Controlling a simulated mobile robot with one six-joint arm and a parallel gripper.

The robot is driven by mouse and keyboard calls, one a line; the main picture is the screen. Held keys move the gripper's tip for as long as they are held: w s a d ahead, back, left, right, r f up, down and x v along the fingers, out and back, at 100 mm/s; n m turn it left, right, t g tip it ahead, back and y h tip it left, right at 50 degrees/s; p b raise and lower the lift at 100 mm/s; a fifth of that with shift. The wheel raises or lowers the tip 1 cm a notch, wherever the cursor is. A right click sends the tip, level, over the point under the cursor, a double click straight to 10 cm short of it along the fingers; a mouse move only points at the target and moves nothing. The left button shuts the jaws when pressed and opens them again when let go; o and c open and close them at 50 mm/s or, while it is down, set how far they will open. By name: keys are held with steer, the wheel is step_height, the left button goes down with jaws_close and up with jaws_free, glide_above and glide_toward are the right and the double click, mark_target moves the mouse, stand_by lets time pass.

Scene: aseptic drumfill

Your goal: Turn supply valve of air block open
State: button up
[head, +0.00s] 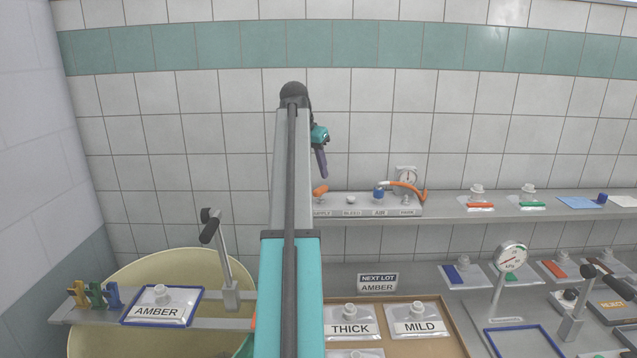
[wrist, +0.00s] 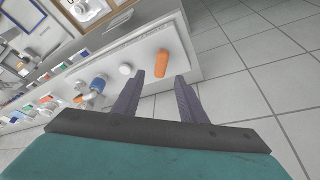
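The air block (head: 367,211) sits on the wall shelf in the head view, with labels SUPPLY, BLEED, AIR and one hard to read. Its orange supply valve handle (head: 320,190) is at the left end, partly beside my arm. In the wrist view the orange handle (wrist: 161,64) lies ahead of my gripper (wrist: 160,84), roughly between the finger directions and apart from them. The fingers are spread with nothing between them. In the head view my gripper (head: 320,162) hangs above the handle. The white bleed knob (wrist: 125,70) and blue air fitting (wrist: 98,84) are beside it.
Below are a large drum (head: 165,265), an AMBER tray (head: 162,308) and a board with THICK and MILD cards (head: 440,304).

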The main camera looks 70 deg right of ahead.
mark_target(321, 188)
steer(key=shift+p+x, duration=1.25)
steer(key=shift+x, duration=2.35)
steer(key=shift+c, duration=0.2)
